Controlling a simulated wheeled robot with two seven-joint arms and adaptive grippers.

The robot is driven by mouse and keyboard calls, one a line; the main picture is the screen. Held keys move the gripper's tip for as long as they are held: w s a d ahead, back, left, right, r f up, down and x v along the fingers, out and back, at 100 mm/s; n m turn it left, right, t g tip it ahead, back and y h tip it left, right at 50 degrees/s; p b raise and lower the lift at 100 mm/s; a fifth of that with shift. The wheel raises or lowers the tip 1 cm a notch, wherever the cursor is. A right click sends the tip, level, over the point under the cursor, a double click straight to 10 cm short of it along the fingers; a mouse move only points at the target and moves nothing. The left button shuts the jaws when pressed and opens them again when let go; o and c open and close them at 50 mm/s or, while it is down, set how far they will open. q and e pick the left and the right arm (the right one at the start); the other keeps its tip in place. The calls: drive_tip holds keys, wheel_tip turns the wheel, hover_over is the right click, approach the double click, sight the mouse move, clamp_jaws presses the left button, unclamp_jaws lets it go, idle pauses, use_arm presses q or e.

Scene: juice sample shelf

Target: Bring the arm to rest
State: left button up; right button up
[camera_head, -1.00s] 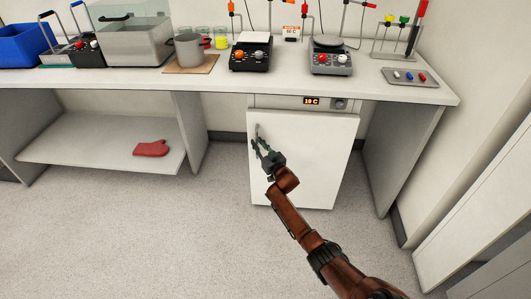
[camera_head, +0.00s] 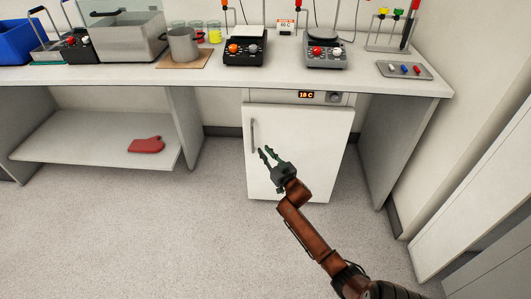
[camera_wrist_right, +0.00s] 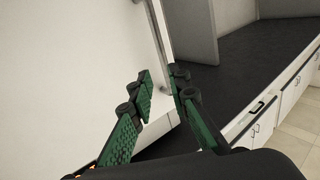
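My right gripper (camera_head: 267,153) is in front of the white fridge door (camera_head: 311,150), to the right of its vertical handle (camera_head: 253,135). Its two fingers are apart with nothing between them. In the right wrist view the open fingers (camera_wrist_right: 160,98) have green pads, and the handle (camera_wrist_right: 158,45) stands beyond their tips, apart from them. The fridge door looks shut. My left gripper is not in view.
The counter (camera_head: 210,78) above holds a pot (camera_head: 184,45), a black hotplate (camera_head: 245,50), a grey hotplate (camera_head: 326,54) and a small tray (camera_head: 404,76). A red mitt (camera_head: 146,145) lies on the lower shelf. The floor left of the fridge is clear.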

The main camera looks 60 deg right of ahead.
idle(0.3)
